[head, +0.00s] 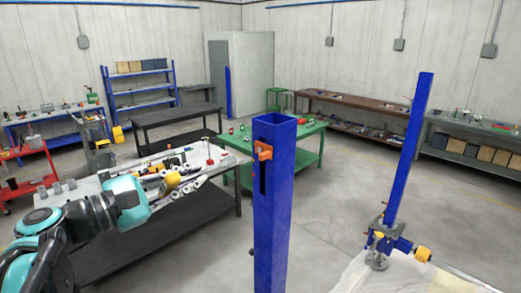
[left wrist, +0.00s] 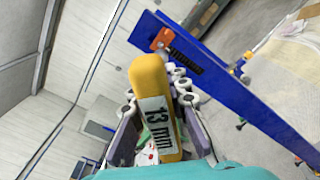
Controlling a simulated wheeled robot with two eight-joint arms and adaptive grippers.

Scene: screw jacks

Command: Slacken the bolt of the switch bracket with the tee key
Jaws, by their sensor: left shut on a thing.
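The yellow tee key (left wrist: 150,76), with a "13 mm" label on its handle, is held between the fingers of my left gripper (left wrist: 160,118). In the head view my left gripper (head: 188,183) is shut on the yellow key (head: 171,181), left of the blue post and apart from it. The orange switch bracket (head: 263,150) sits on the blue post (head: 272,215) near its top, above a dark slot. The bracket also shows in the left wrist view (left wrist: 162,40), beyond the key. The bolt is too small to make out. My right gripper is out of view.
A grey workbench (head: 95,192) with tools stands behind my left arm. A green table (head: 300,150) is behind the post. Open floor lies between the posts.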

